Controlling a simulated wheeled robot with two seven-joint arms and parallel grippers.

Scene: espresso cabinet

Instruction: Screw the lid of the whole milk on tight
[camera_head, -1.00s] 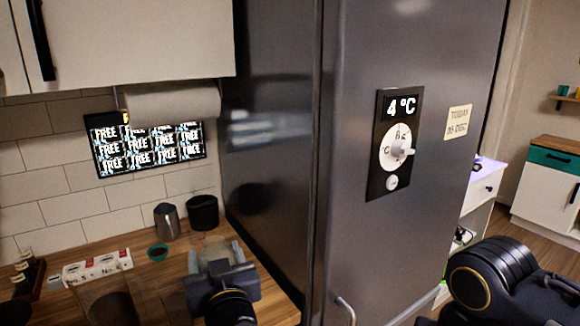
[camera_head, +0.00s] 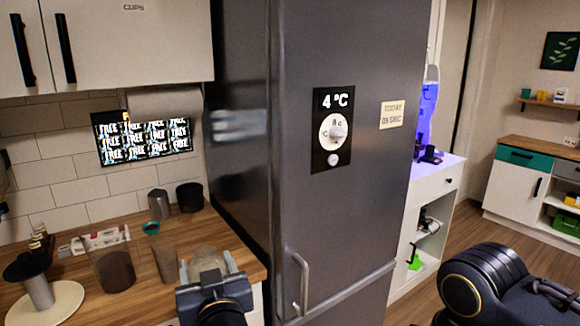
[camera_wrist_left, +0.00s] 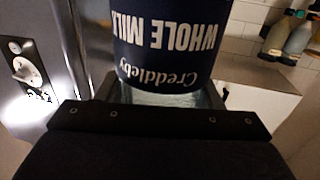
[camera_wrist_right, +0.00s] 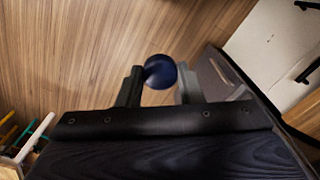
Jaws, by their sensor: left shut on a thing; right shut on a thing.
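The whole milk bottle (camera_wrist_left: 170,40) has a dark blue label and a clear glass upper part. The label text is inverted in the left wrist view. In the head view only the bottle's glass upper part (camera_head: 208,259) shows, with no lid visible on it. My left gripper (camera_head: 208,273) is shut on this glass part, near the counter's right end beside the fridge. The round dark blue lid (camera_wrist_right: 159,72) is between the fingers of my right gripper (camera_wrist_right: 160,90), shut on it and apart from the bottle. The right gripper is outside the head view.
The wooden counter (camera_head: 140,302) holds a glass container (camera_head: 113,270), a steel cup (camera_head: 159,204) and a black cup (camera_head: 189,197). The tall grey fridge (camera_head: 340,220) stands close on the right. Cabinets (camera_head: 125,55) hang above. Open floor (camera_head: 450,235) shows farther right.

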